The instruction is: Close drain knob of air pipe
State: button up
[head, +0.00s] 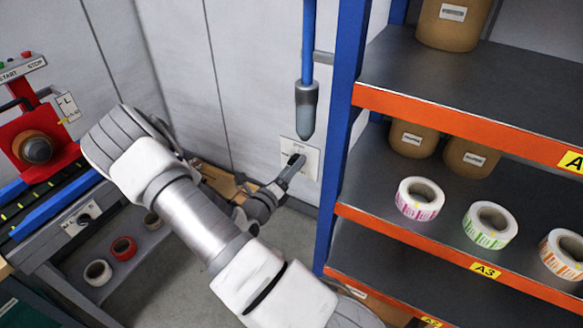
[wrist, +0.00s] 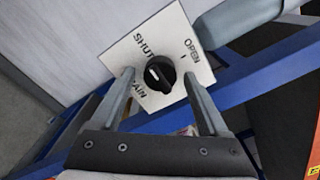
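The drain knob (wrist: 160,75) is black and round with a white mark, on a white plate (wrist: 203,70) lettered SHUT, OPEN and a partly covered word ending in AIN. In the head view the plate (head: 313,165) is on the wall below the blue air pipe (head: 309,40) and its grey bowl (head: 306,108). My gripper (wrist: 158,78) is open, with one finger on each side of the knob in the wrist view. Gaps show between the fingers and the knob. I cannot tell how deep the fingertips reach. In the head view my gripper (head: 291,170) is at the plate and hides most of the knob.
A red machine (head: 40,145) with START and STOP buttons is at the left. Bare wall lies left of the plate.

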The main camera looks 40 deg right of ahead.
jog(key=shift+a, duration=0.1)
jog(key=b+v, duration=0.2)
jog(key=v, duration=1.5)
jog(key=s+r+m+g+y, duration=0.8)
jog(key=s+r+m+g, duration=0.15)
jog(key=m, duration=1.05)
jog(key=s+a+r+m+t+y, duration=0.2)
jog(key=a+r+m+t+y, duration=0.6)
jog(key=a+r+m, duration=0.2)
jog(key=shift+s+r+m+y, duration=0.2)
jog(key=shift+r+m+y, duration=0.1)
jog(key=shift+r+m, duration=1.1)
